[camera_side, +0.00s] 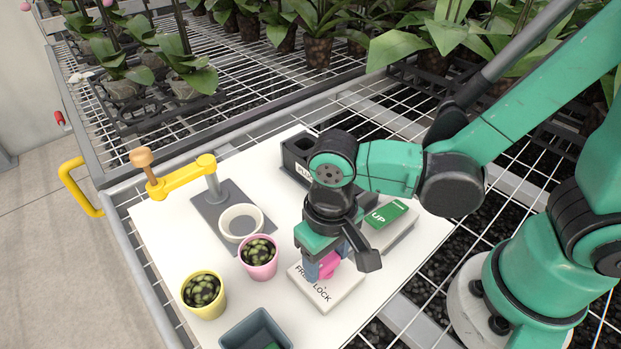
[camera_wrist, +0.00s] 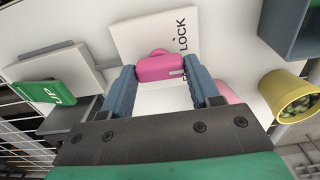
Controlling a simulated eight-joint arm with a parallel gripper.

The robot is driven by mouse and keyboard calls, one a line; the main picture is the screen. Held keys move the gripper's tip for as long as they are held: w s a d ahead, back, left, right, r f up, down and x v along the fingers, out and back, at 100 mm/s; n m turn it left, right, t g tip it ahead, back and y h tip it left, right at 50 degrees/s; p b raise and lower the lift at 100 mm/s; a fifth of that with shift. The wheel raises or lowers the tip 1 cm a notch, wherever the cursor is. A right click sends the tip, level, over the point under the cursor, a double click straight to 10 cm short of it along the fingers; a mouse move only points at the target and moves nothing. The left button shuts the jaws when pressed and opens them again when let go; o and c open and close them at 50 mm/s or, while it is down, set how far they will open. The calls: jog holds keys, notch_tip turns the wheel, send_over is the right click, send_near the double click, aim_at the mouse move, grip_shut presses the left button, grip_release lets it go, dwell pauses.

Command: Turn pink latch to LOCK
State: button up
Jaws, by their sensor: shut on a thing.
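The pink latch (camera_side: 329,264) sits on a pale plate (camera_side: 343,288) lettered FREE and LOCK. My gripper (camera_side: 322,270) points down over the plate and is shut on the latch. In the wrist view the latch (camera_wrist: 160,68) lies between the two blue-grey fingers of my gripper (camera_wrist: 163,78). The word LOCK shows on the plate (camera_wrist: 140,32) just beyond the latch, with a small dark mark beside it. I cannot tell exactly which mark the latch points to.
A pink pot (camera_side: 259,257) and a yellow pot (camera_side: 204,294) stand left of the plate. A green UP switch (camera_side: 385,214) is behind it. A dark bin (camera_side: 255,330) is at the front. A yellow lever (camera_side: 184,176) and white dish (camera_side: 241,222) are farther left.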

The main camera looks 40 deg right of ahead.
aim_at(327, 261)
jog(key=n, duration=0.4)
jog(key=shift+n, duration=2.6)
jog(key=o, duration=1.3)
jog(key=shift+r, duration=2.8)
